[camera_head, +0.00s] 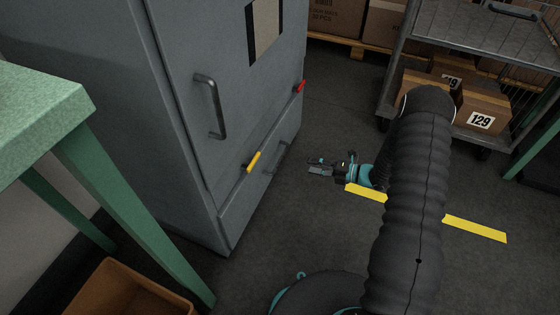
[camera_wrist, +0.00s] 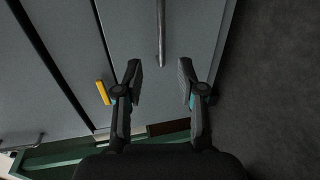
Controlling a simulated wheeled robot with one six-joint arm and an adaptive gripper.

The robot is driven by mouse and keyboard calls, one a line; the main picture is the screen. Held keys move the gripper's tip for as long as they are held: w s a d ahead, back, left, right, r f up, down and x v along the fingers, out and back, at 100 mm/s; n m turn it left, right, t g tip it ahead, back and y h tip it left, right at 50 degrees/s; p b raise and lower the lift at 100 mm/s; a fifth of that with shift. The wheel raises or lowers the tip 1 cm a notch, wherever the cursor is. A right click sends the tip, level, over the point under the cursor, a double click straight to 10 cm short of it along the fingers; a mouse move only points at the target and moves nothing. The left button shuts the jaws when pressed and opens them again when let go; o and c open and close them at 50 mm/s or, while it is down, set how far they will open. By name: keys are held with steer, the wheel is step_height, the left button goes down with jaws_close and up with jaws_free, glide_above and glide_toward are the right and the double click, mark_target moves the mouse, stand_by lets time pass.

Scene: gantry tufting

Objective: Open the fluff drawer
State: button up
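The fluff drawer appears to be the low grey front (camera_head: 240,208) at the foot of a grey cabinet, and it looks shut. Its grey bar handle (camera_head: 279,157) runs along the front; the handle also shows in the wrist view (camera_wrist: 162,32). My gripper (camera_head: 314,168) is low over the floor, pointing at the drawer front from the right. In the wrist view my gripper (camera_wrist: 160,75) has its fingers spread and empty. The handle lies beyond the fingertips, lined up with the gap between them, apparently not touched.
A yellow lever (camera_head: 254,161) sits at the drawer's upper edge, and also shows in the wrist view (camera_wrist: 103,92). A red lever (camera_head: 301,87) is higher up. A green table (camera_head: 45,108) stands left, with a brown bin (camera_head: 125,290) below. A cart (camera_head: 470,35) stands behind. Floor before the drawer is clear.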

mark_target(280, 159)
steer(key=x, duration=1.3)
steer(key=shift+w+a+f, duration=0.1)
steer(key=shift+a+f, duration=0.1)
steer(key=shift+a, duration=0.15)
jaws_close()
